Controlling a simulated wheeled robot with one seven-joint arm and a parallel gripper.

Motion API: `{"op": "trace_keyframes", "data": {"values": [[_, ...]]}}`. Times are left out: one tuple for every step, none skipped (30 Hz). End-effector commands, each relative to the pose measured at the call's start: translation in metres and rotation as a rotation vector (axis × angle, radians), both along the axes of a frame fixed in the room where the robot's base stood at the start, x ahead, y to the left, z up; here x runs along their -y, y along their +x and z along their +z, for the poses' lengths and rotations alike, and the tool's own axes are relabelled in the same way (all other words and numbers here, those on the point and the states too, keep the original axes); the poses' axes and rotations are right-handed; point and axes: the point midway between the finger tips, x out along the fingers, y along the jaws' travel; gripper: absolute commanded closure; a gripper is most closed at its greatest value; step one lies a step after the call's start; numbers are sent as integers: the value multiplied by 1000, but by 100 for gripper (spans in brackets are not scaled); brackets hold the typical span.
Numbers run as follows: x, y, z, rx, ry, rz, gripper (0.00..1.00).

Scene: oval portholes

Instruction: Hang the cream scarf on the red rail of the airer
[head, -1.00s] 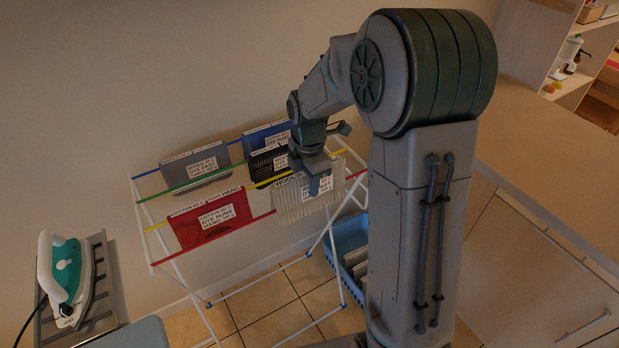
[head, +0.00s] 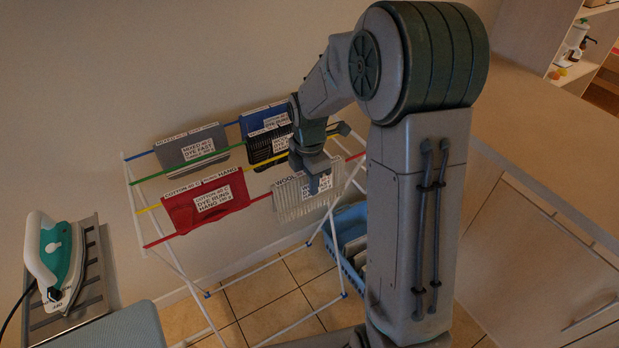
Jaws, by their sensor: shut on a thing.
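The cream scarf (head: 293,205), ribbed and with a white label, hangs below my gripper (head: 314,184) at the right part of the airer. My gripper is shut on it. The scarf's top edge lines up with the red rail (head: 261,197), the front one. I cannot tell whether it rests over the rail or just in front of it. The airer (head: 134,208) has white legs and blue, green, yellow and red rails. My gripper hides part of the scarf's label and upper edge.
Grey (head: 175,158), blue (head: 252,121) and black (head: 258,150) cloths hang farther back. A blue basket (head: 350,278) stands on the floor. An iron (head: 58,255) rests at the left.

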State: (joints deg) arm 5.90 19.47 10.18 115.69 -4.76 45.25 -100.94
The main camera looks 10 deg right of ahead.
Motion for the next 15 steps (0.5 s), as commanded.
{"op": "trace_keyframes", "data": {"values": [[0,0,0,0,0,0,97],[0,0,0,0,0,0,97],[0,0,0,1,0,0,97],[0,0,0,1,0,0,97],[0,0,0,1,0,0,97],[0,0,0,1,0,0,97],[0,0,0,1,0,0,97],[0,0,0,0,0,0,97],[0,0,0,1,0,0,58],[0,0,0,1,0,0,50],[0,0,0,1,0,0,44],[0,0,0,1,0,0,44],[0,0,0,1,0,0,44],[0,0,0,0,0,0,44],[0,0,0,0,0,0,44]]}}
